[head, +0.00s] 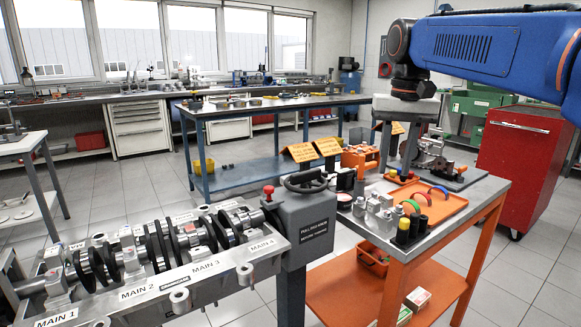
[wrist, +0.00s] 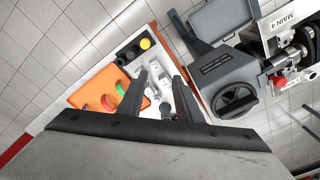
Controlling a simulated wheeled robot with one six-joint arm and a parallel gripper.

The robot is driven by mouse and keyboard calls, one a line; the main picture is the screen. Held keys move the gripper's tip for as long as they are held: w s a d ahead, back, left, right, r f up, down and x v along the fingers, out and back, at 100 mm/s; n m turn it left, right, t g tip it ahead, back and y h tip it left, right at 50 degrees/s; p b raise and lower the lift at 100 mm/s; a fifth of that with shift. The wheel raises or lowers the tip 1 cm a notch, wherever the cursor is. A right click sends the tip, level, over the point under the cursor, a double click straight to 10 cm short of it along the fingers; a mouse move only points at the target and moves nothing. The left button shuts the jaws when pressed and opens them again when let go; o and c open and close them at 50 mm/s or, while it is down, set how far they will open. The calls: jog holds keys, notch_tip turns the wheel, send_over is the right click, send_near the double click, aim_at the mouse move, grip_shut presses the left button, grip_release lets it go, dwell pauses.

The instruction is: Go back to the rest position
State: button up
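My gripper (head: 397,150) hangs from my blue arm at the upper right of the head view, fingers pointing down over the orange-legged bench (head: 465,207). In the wrist view my gripper (wrist: 160,82) shows two dark fingers with a clear gap between them. It is open and looks empty. Metal parts (wrist: 162,75) on the bench show below and between the fingers, apart from them as far as I can tell. The orange tray (wrist: 92,92) lies to the left of the fingers in the wrist view.
The crankshaft (head: 150,250) lies in its stand at the lower left, with a handwheel (head: 306,181) on a grey box beside the bench. A red tool cabinet (head: 520,160) stands at the right. A blue table (head: 262,108) is behind. Floor between them is clear.

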jog(key=s+d+f+n+t, duration=0.1)
jog(key=s+d+f+t, duration=0.1)
jog(key=s+f, duration=1)
jog(key=s+d+f+t, duration=0.2)
jog(key=s+d+f, duration=0.1)
jog(key=s+f, duration=0.9)
notch_tip(320, 180, down, 2)
jog(key=shift+s+f+n, duration=0.2)
jog(key=shift+s+n, duration=0.05)
jog(key=shift+n, duration=0.15)
